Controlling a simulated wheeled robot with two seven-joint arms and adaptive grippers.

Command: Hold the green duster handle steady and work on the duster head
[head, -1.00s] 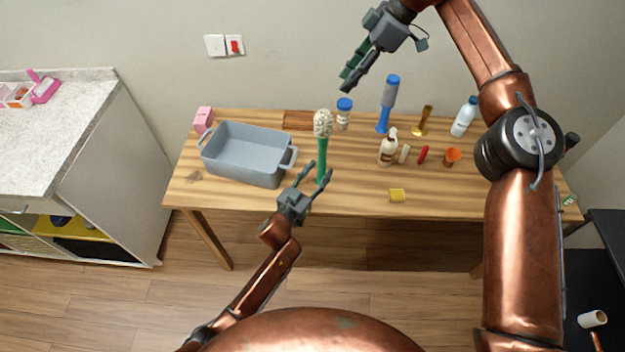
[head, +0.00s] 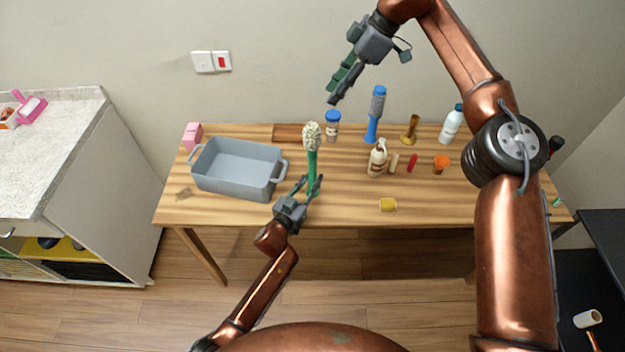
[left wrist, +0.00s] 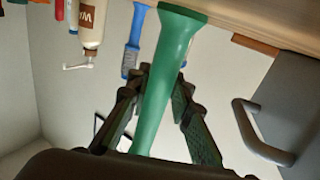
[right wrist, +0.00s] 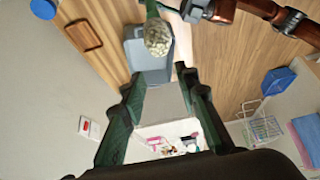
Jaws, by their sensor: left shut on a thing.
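The duster stands upright on the table, right of the grey bin. Its green handle (head: 313,166) rises to a pale, speckled, fluffy head (head: 312,136). My left gripper (head: 311,184) is shut on the lower part of the handle. In the left wrist view the green handle (left wrist: 165,85) runs between the fingers, with its flared base at the top; the head is out of that view. My right gripper (head: 335,93) is open and empty, above and behind the duster head. In the right wrist view the duster head (right wrist: 158,38) lies beyond the open fingers (right wrist: 160,78).
The grey bin (head: 196,178) is close on the left, with a pink box (head: 192,136) behind it. A yellow sponge (head: 388,205) lies near the front edge.

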